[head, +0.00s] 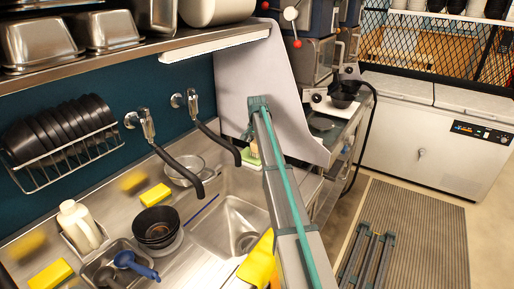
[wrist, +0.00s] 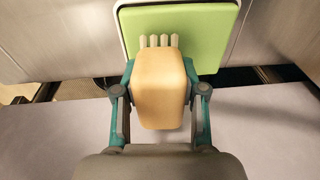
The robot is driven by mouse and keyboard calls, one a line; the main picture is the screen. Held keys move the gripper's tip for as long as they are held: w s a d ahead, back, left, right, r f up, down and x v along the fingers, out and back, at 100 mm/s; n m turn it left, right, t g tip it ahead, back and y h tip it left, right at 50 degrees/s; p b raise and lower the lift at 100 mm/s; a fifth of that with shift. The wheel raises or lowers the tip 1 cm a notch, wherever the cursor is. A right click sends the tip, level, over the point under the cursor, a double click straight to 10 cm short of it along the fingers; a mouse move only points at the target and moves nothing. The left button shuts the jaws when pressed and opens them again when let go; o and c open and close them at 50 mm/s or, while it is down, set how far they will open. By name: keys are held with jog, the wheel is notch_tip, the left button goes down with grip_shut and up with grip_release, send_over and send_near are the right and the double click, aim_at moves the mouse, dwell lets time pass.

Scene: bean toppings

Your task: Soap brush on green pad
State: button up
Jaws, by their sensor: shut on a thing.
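The soap brush (wrist: 160,88) is a tan block with pale bristles at its far end. In the wrist view my gripper (wrist: 162,78) is shut on it, one teal-and-grey finger on each side. The green pad (wrist: 204,33) lies beyond the brush, with a pale rim on its left. The bristles overlap the pad's near part in the picture; I cannot tell whether they touch it. In the head view my gripper (head: 255,122) is at the far right end of the counter, with the brush (head: 254,149) below it and the pad (head: 249,158) beside it, partly hidden by my arm.
A grey upright panel (head: 262,75) stands close behind my gripper. The sink basin (head: 228,222) lies nearer, with two black-hosed taps (head: 228,147) over the counter. Black bowls (head: 156,226), a yellow sponge (head: 155,195) and a white jug (head: 80,226) stand at left.

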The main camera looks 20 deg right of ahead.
jog(key=shift+f, duration=1.15)
dwell(2.3)
jog(key=shift+r, duration=0.1)
jog(key=shift+r+p, duration=1.45)
jog(key=shift+r, duration=1.95)
